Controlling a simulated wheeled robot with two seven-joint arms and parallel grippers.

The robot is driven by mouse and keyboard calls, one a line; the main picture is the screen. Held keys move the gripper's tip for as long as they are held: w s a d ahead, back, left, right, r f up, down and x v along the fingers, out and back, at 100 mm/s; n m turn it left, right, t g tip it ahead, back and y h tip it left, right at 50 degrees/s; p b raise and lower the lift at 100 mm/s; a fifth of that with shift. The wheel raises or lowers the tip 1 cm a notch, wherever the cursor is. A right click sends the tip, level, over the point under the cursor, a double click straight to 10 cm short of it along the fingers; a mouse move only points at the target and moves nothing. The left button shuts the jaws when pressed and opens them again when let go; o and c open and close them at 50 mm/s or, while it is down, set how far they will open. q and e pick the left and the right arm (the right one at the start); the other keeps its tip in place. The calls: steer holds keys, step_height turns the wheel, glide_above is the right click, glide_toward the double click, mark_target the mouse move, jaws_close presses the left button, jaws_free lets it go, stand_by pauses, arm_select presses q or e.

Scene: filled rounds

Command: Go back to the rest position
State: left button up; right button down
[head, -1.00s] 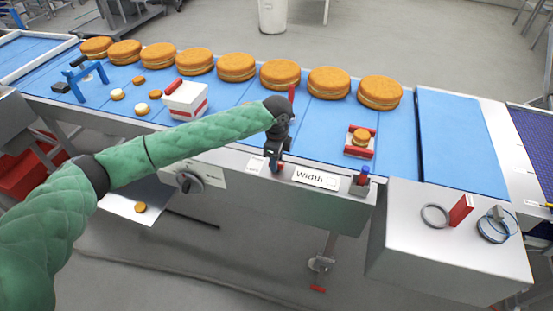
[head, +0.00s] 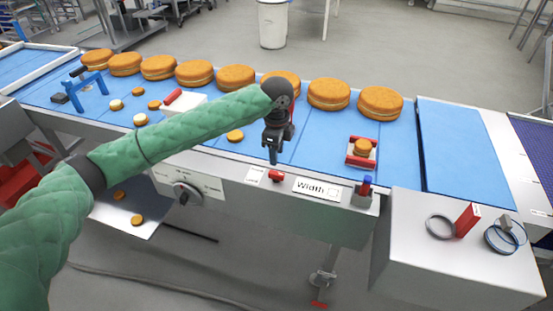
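My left gripper (head: 273,157) is dark and points down at the end of the green-sleeved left arm (head: 185,130). It hangs above the front edge of the blue conveyor (head: 335,170), a little above the small red knob (head: 276,175) on the front rail and apart from it. No object shows between its fingertips, but their gap is too small to judge. A red part shows just behind the gripper. My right gripper is not in view.
Several large filled rounds (head: 380,103) line the conveyor's far side. Small rounds (head: 235,135), a white box (head: 190,104), a blue stand (head: 88,82) and a red holder (head: 361,152) stand nearer. A "Width" label (head: 316,187) and dial (head: 186,194) are on the front.

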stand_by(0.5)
arm_select(q)
steer(key=s+d+f+n+t+h, duration=0.1)
steer(key=s+d+f+n+h, duration=0.15)
steer(key=s+f, duration=0.45)
steer(key=s+d+f+n+t+h, duration=0.15)
steer(key=s+f+n, duration=0.25)
steer(key=s, duration=0.4)
steer(key=s+a+f+n+y, duration=0.1)
steer(key=s+a+f+n, duration=0.25)
steer(key=s+a, duration=0.5)
steer(key=s+a+f+n+t+y, duration=0.1)
steer(key=s+a+f+n+y, duration=0.15)
steer(key=s+a+n, duration=0.4)
steer(key=s+a+f+n, duration=0.3)
steer(key=s+a, duration=0.5)
steer(key=a, duration=0.3)
steer(key=s+d+f+x, duration=0.1)
steer(key=s+x, duration=0.1)
steer(key=x, duration=0.9)
steer(key=s+x, duration=0.2)
steer(key=x, duration=0.9)
steer(key=s+f+g, duration=0.1)
steer(key=s+f, duration=0.3)
steer(key=f, duration=0.8)
steer(key=s+f, duration=0.4)
steer(key=f, duration=0.9)
steer(key=shift+d+g, duration=0.35)
steer(key=shift+d, duration=0.05)
steer(key=shift+f, duration=0.1)
